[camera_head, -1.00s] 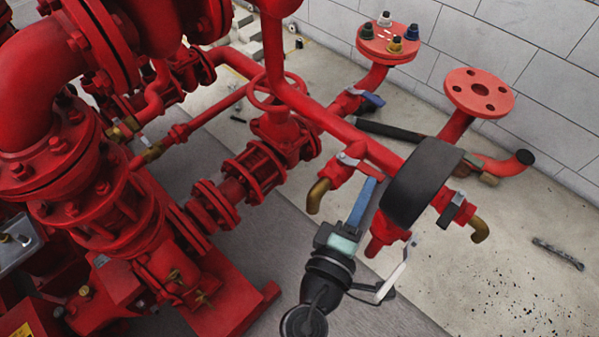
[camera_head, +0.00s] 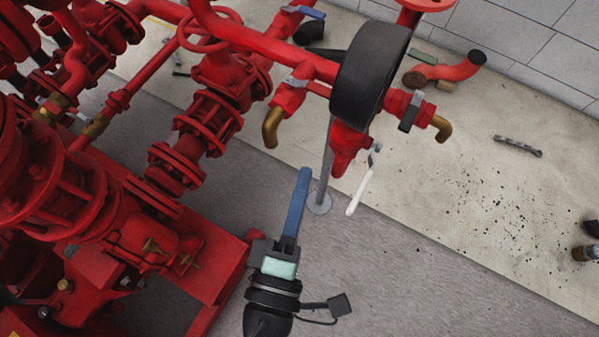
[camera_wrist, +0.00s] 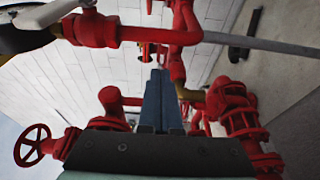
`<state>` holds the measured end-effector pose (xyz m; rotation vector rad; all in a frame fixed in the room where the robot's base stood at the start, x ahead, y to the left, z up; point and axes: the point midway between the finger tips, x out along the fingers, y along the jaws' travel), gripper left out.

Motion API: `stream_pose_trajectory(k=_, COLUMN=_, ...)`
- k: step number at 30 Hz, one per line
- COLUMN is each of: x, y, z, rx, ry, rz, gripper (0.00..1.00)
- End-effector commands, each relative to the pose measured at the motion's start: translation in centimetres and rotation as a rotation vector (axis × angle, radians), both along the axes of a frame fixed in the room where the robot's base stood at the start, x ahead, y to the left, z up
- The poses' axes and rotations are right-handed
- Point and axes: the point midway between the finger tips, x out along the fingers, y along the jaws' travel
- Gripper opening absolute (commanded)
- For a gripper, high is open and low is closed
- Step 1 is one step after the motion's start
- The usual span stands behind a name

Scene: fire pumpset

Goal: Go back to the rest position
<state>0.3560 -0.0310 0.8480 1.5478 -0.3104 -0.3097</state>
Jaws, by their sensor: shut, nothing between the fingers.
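My gripper (camera_head: 304,174) shows in the lower middle of the head view. Its long blue fingers lie together with nothing between them and point up the picture. They also show in the wrist view (camera_wrist: 160,76), pointing toward red pipework and a white block wall. In the head view the fingertips appear below and left of a red pipe fitting (camera_head: 347,147) and a white-handled lever (camera_head: 359,192). I see a gap of floor between the fingers and these parts. No object is held.
A thick black ring (camera_head: 370,75) hangs on the red pipe. Brass outlets stick out at left (camera_head: 272,127) and right (camera_head: 442,128). A large red pump assembly (camera_head: 75,190) fills the left side. Open floor stretches at lower right.

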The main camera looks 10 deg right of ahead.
Motion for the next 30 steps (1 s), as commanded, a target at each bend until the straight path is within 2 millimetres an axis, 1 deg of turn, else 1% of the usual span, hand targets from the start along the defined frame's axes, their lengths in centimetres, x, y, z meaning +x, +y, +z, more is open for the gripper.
stream_pose_trajectory(k=4, x=-0.3, y=0.1, z=0.0, rx=0.0, ry=0.0, rz=0.0, gripper=0.0)
stream_pose_trajectory(k=7, x=0.4, y=0.1, z=0.5, rx=0.036, ry=-0.018, rz=-0.006, gripper=0.0)
stream_pose_trajectory(k=8, x=0.9, y=0.1, z=0.8, rx=0.059, ry=-0.03, rz=-0.01, gripper=0.0)
stream_pose_trajectory(k=11, x=3.2, y=0.1, z=2.5, rx=0.188, ry=-0.094, rz=-0.023, gripper=0.0)
stream_pose_trajectory(k=14, x=6.4, y=0.2, z=5.4, rx=0.375, ry=-0.188, rz=-0.02, gripper=0.0)
stream_pose_trajectory(k=15, x=7.7, y=0.2, z=6.9, rx=0.453, ry=-0.23, rz=-0.011, gripper=0.0)
stream_pose_trajectory(k=17, x=9.5, y=0.3, z=9.2, rx=0.566, ry=-0.293, rz=0.011, gripper=0.0)
stream_pose_trajectory(k=18, x=10.6, y=0.4, z=11.0, rx=0.637, ry=-0.337, rz=0.032, gripper=0.0)
stream_pose_trajectory(k=20, x=12.0, y=0.6, z=13.8, rx=0.743, ry=-0.404, rz=0.075, gripper=0.0)
stream_pose_trajectory(k=21, x=12.9, y=0.7, z=15.9, rx=0.81, ry=-0.448, rz=0.107, gripper=0.0)
stream_pose_trajectory(k=22, x=13.4, y=0.8, z=17.5, rx=0.858, ry=-0.481, rz=0.135, gripper=0.0)
stream_pose_trajectory(k=23, x=13.9, y=0.9, z=19.1, rx=0.905, ry=-0.514, rz=0.165, gripper=0.0)
stream_pose_trajectory(k=24, x=14.3, y=0.9, z=21.5, rx=0.965, ry=-0.56, rz=0.209, gripper=0.0)
stream_pose_trajectory(k=26, x=14.8, y=1.1, z=25.2, rx=1.048, ry=-0.627, rz=0.286, gripper=0.0)
stream_pose_trajectory(k=27, x=14.8, y=1.3, z=27.6, rx=1.098, ry=-0.668, rz=0.34, gripper=0.0)
stream_pose_trajectory(k=29, x=14.6, y=1.5, z=31.2, rx=1.164, ry=-0.727, rz=0.426, gripper=0.0)
stream_pose_trajectory(k=30, x=14.3, y=1.6, z=33.5, rx=1.2, ry=-0.761, rz=0.484, gripper=0.0)
